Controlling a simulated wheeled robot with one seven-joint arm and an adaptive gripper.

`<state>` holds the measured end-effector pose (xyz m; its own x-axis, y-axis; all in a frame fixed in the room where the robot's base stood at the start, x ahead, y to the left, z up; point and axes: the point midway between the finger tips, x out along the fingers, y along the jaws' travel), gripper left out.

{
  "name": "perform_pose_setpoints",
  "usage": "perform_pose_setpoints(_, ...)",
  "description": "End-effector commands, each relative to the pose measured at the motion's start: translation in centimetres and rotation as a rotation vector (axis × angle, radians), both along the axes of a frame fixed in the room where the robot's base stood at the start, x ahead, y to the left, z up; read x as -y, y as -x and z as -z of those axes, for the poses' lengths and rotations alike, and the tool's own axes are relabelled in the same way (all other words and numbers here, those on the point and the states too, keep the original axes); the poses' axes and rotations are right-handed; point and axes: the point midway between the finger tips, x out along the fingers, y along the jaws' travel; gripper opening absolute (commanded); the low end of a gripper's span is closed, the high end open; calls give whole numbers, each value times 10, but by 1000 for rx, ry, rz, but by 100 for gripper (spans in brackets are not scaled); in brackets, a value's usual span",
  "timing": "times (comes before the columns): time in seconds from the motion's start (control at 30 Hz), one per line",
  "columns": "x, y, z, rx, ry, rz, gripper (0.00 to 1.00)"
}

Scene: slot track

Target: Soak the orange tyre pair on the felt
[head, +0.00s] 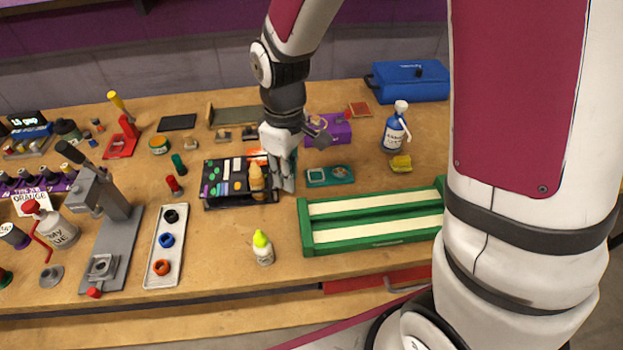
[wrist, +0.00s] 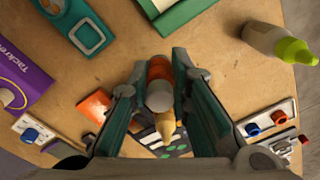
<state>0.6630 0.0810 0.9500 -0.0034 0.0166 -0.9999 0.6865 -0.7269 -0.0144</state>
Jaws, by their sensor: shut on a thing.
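My gripper (wrist: 160,68) is over the right side of a black compartment box, fingers pointing down. In the wrist view its teal-padded fingers are shut on a small orange piece with a pale round end, which looks like the orange tyre pair (wrist: 159,72). In the head view the fingers (head: 285,180) largely hide that piece. A tan bottle (head: 257,182) stands left of the fingers, and its tip (wrist: 166,127) shows in the wrist view. A green holder (head: 375,240) with two long cream strips lies to the right. I cannot tell whether the strips are the felt.
The black box (head: 209,205) holds small coloured items. A yellow-capped bottle (head: 263,248), a teal device (head: 330,176) and a white tray (head: 152,272) with black, blue and orange rings are around it. A purple box (head: 330,130) stands behind. Bare table shows between box and green holder.

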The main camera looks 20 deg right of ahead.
Motion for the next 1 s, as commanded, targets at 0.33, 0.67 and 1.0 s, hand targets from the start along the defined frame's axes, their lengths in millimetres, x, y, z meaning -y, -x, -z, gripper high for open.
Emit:
perform_pose_setpoints(0.33,-33,40,8,7,18,-351,0)
perform_pose_setpoints(0.67,26,-9,15,6,18,-346,0)
perform_pose_setpoints(1.0,76,-53,21,6,18,-349,0)
